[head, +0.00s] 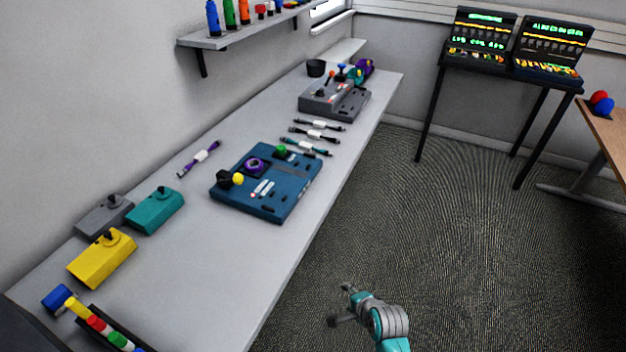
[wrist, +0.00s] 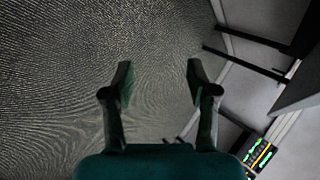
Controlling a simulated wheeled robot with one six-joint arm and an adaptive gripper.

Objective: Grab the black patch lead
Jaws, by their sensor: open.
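Several short leads with white labels lie on the long grey bench. A black lead (head: 314,134) lies in a group between the blue box and the grey box. Another dark lead (head: 320,125) lies just behind it, and I cannot tell its exact colour. A teal lead (head: 305,147) lies just in front. A purple lead (head: 200,158) lies apart, near the wall. My gripper (head: 340,305) is open and empty over the floor, right of the bench and well away from the leads. In the wrist view its fingers (wrist: 158,80) are spread above bare carpet, and no lead shows there.
A blue control box (head: 275,205) and a grey one (head: 325,103) flank the lead group. Teal (head: 155,210), yellow (head: 102,258) and grey (head: 104,215) joystick boxes stand at the near left. A shelf (head: 235,36) overhangs the bench. The carpet between bench and back consoles (head: 520,50) is clear.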

